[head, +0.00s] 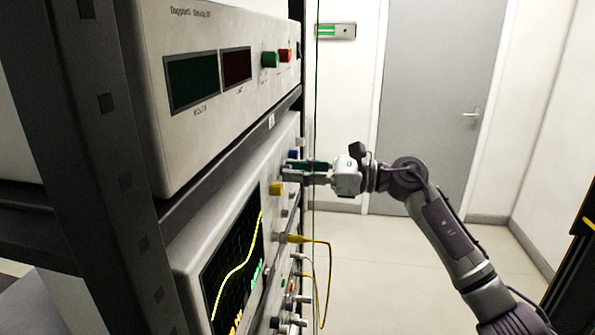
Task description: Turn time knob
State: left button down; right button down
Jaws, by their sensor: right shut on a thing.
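My right gripper (287,170) comes in from the right and reaches the front panel of the lower instrument (225,195). Its fingers are shut on a knob on that panel, which the fingers mostly hide. I cannot read a label there, so I cannot tell whether it is the time knob. A blue knob (293,154) is just above the fingers and a yellow knob (276,188) just below them. The instrument's screen (232,262) shows a yellow curve. My left gripper is not in view.
An upper instrument (215,90) with two dark displays, a green knob (269,60) and a red knob (285,55) sits above in a dark rack (105,150). A yellow cable (328,270) hangs from the lower panel. The floor toward the grey door (435,90) is clear.

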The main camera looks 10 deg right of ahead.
jog(key=shift+r+m+p, duration=0.15)
jog(key=shift+m+p, duration=0.5)
jog(key=shift+m, duration=2.95)
jog(key=c, duration=1)
grip_release()
jog(key=v, duration=1.2)
jog(key=shift+w, duration=0.1)
